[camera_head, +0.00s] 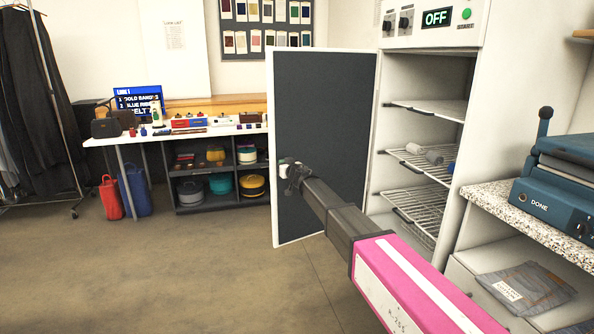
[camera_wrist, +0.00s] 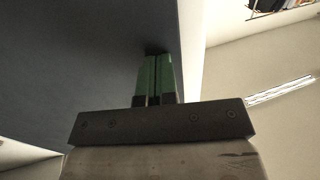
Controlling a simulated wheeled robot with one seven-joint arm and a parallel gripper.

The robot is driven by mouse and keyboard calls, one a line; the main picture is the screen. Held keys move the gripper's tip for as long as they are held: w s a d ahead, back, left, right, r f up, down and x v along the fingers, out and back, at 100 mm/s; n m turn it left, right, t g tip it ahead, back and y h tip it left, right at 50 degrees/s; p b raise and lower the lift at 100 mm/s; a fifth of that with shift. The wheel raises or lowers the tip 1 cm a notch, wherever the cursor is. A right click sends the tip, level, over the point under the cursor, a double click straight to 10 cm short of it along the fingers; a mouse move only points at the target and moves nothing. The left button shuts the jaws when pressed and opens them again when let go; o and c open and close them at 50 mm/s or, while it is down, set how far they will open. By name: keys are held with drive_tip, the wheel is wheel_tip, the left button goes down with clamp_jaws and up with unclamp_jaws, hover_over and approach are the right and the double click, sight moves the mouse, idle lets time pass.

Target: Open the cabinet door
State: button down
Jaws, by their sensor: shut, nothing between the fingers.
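The cabinet (camera_head: 428,60) is white with wire shelves, and its front stands open. Its door (camera_head: 325,110) is swung well out to the left, showing a dark inner panel with a white edge. My gripper (camera_head: 284,164) is at the door's free left edge, on the side of the dark panel. In the wrist view my gripper (camera_wrist: 154,75) has its green fingers shut together with nothing between them, close to the dark door panel (camera_wrist: 80,60). Whether the fingertips touch the panel cannot be told. The door's handle is not seen.
A speckled counter (camera_head: 540,222) with a blue machine (camera_head: 560,185) stands right of the cabinet. A white table (camera_head: 100,141) with small items and a dark shelf unit (camera_head: 222,205) stand at the back left. A clothes rack (camera_head: 35,110) is far left. The floor (camera_head: 170,280) in front is clear.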

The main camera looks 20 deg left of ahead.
drive_tip(key=w+d+x, duration=0.1)
drive_tip(key=w+x, duration=0.1)
drive_tip(key=x, duration=1.9)
drive_tip(key=shift+d, duration=0.4)
